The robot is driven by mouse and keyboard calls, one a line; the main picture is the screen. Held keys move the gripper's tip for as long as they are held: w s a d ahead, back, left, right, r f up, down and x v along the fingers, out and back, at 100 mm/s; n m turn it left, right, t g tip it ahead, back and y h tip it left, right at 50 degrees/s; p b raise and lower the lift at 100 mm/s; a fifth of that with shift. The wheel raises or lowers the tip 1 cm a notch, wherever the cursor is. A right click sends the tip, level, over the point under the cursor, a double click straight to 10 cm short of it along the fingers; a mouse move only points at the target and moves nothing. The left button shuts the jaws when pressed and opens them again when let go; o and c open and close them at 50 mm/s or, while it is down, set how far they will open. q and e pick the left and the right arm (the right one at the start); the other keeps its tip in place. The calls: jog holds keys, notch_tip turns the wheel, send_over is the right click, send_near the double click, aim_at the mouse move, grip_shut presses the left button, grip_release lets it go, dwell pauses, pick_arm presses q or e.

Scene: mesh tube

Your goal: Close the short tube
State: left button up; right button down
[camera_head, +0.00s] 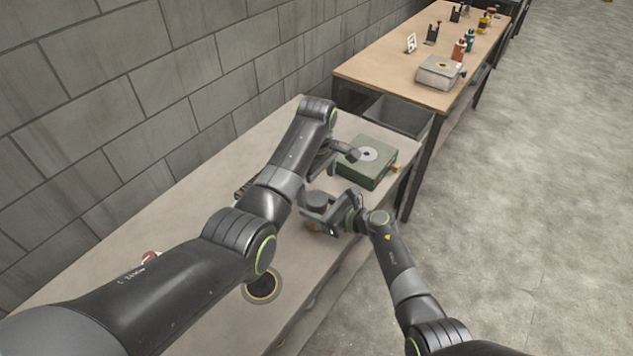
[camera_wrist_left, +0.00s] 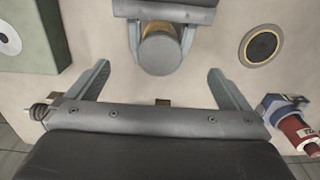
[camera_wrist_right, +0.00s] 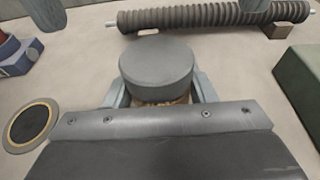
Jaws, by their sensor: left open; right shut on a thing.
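My right gripper (camera_wrist_right: 160,92) is shut around a short tube (camera_wrist_right: 165,103) with a tan, brass-like body and a broad dark grey round top (camera_wrist_right: 157,65). The tube is upright in the right wrist view; whether the grey top is a separate cap is hard to tell. In the left wrist view the grey top (camera_wrist_left: 160,55) shows beyond my open, empty left gripper (camera_wrist_left: 160,78). In the head view the left gripper (camera_head: 338,150) is above and behind the right gripper (camera_head: 318,208), apart from the tube.
A dark disc with a tan rim (camera_head: 262,286) lies on the table. A green box with a pale disc (camera_head: 368,160) stands at the table's far end. A ribbed rod (camera_wrist_right: 215,14) rests on blocks. A grey bin (camera_head: 397,116) is beyond.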

pick_arm(q)
notch_tip(320, 180, up, 7)
dwell(0.3)
pick_arm(e)
jog(key=c, duration=0.5)
grip_release()
jog(key=shift+s+d, duration=0.1)
pick_arm(q)
jog(key=shift+f+b, duration=0.65)
jog(key=shift+b, duration=0.05)
pick_arm(e)
jog(key=shift+v, duration=8.55)
jog(key=shift+r, duration=0.1)
